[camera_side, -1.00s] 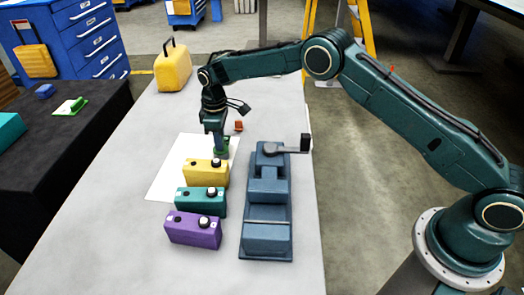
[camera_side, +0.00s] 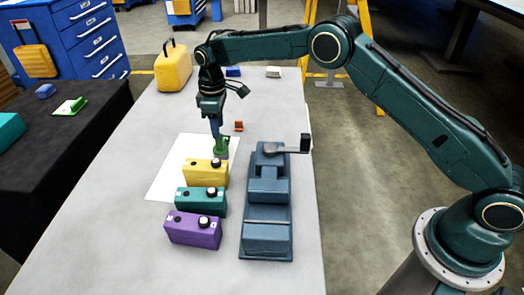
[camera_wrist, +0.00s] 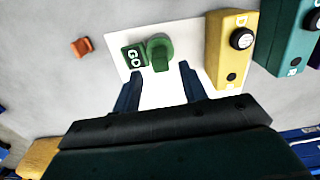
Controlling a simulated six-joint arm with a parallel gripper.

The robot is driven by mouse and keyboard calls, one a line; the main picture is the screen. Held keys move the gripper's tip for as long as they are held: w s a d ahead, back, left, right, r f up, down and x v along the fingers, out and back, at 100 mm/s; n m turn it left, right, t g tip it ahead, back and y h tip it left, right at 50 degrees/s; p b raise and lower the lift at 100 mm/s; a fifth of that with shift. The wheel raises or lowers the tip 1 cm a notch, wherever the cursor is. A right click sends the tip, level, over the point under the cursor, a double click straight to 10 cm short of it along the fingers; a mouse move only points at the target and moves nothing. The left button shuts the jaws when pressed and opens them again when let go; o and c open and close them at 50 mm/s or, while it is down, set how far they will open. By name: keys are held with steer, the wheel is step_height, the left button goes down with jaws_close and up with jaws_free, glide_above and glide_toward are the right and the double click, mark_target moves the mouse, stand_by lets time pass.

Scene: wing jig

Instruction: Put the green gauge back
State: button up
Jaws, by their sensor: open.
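The green gauge (camera_side: 221,147) stands on the white sheet (camera_side: 168,172), near the sheet's far right corner and behind the yellow block. In the wrist view the gauge shows as a rounded green body (camera_wrist: 160,50) beside a dark green piece marked "GO" (camera_wrist: 134,56). My gripper (camera_side: 217,131) is directly above the gauge, pointing down. In the wrist view its two fingers (camera_wrist: 159,70) are spread apart with nothing gripped between them. The gauge appears just beyond the fingertips.
A yellow block (camera_side: 205,173), a teal block (camera_side: 200,202) and a purple block (camera_side: 192,230) with knobs stand in a row. A blue vise-like fixture (camera_side: 267,205) with a handle is to their right. A small orange piece (camera_side: 239,126) lies behind. The left tabletop is clear.

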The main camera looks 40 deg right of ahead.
step_height(320, 180, up, 7)
stand_by(0.4)
stand_by(0.4)
steer(key=s+d+r+m+t, duration=0.15)
steer(key=s+d+r, duration=0.25)
steer(key=s+r, duration=0.55)
steer(key=s+d+r+m+t, duration=0.1)
steer(key=s+d+r+m, duration=0.3)
steer(key=s+r, duration=0.55)
steer(key=s+d+f+m+t, duration=0.1)
steer(key=s+d+f, duration=0.1)
steer(key=s, duration=1)
steer(key=s+d+f+m+t, duration=0.2)
steer(key=s+d, duration=0.1)
steer(key=s, duration=0.9)
steer(key=shift+s+d+f, duration=0.2)
steer(key=shift+s+d, duration=0.05)
steer(key=shift+s, duration=0.1)
